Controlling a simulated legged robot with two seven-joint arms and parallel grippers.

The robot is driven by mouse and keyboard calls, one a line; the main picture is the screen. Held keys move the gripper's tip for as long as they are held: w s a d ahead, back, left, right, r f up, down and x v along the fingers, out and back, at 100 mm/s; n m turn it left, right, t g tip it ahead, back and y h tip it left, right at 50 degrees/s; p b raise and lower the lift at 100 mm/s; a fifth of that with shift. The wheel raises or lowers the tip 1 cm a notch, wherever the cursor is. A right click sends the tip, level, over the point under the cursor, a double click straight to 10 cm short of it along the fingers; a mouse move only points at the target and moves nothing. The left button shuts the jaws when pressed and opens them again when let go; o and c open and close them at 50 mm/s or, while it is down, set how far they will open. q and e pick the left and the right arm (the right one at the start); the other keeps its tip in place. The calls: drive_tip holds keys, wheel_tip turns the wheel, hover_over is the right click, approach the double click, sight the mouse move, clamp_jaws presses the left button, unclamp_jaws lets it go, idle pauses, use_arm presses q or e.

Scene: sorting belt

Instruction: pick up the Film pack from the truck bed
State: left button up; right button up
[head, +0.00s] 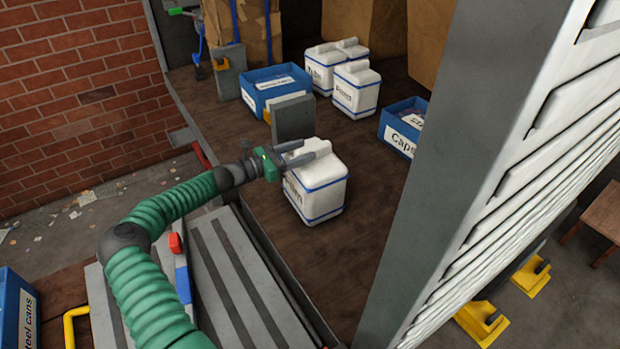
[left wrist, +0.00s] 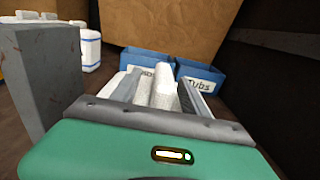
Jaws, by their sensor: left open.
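A white pack with blue bands (head: 325,196), its label partly covered but seeming to read Film, stands upright on the truck bed (head: 374,180). My left gripper (head: 308,153) is open at the top of this pack, its fingers reaching over it from the left. In the left wrist view, a white raised ridge (left wrist: 163,88) of the pack lies between the two fingers. I cannot tell whether the fingers touch it. More white packs (head: 357,92) stand further back, one with its label facing me. My right gripper is not in view.
A grey upright plate (head: 293,118) stands just behind the pack; it is large at left in the left wrist view (left wrist: 40,75). Blue crates stand beyond, one at left (head: 275,90), one marked Caps (head: 400,130). A grey post (head: 440,150) bounds the right.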

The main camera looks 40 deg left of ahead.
sight(314, 148)
use_arm(q)
drive_tip(key=w+d, duration=0.1)
drive_tip(key=w+d+p, duration=0.1)
drive_tip(key=w, duration=0.1)
drive_tip(key=shift+d+r, duration=0.25)
drive_tip(key=shift+r, duration=0.15)
drive_tip(key=shift+w+d+f, duration=0.15)
drive_tip(key=shift+w+d, duration=0.05)
drive_tip(key=shift+w, duration=0.2)
drive_tip(key=shift+a+f, duration=0.1)
drive_tip(key=shift+a, duration=0.05)
drive_tip(key=shift+s+a+f, duration=0.2)
drive_tip(key=shift+s+a, duration=0.05)
drive_tip(key=shift+a, duration=0.5)
drive_tip(key=c, duration=0.7)
drive_tip(key=shift+d, duration=0.2)
clamp_jaws()
drive_tip(key=shift+w+d+r, duration=0.2)
drive_tip(key=shift+d, duration=0.15)
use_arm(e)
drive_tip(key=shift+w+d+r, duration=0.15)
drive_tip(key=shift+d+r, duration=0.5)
use_arm(q)
drive_tip(key=shift+s+a, duration=0.1)
drive_tip(key=shift+a, duration=0.2)
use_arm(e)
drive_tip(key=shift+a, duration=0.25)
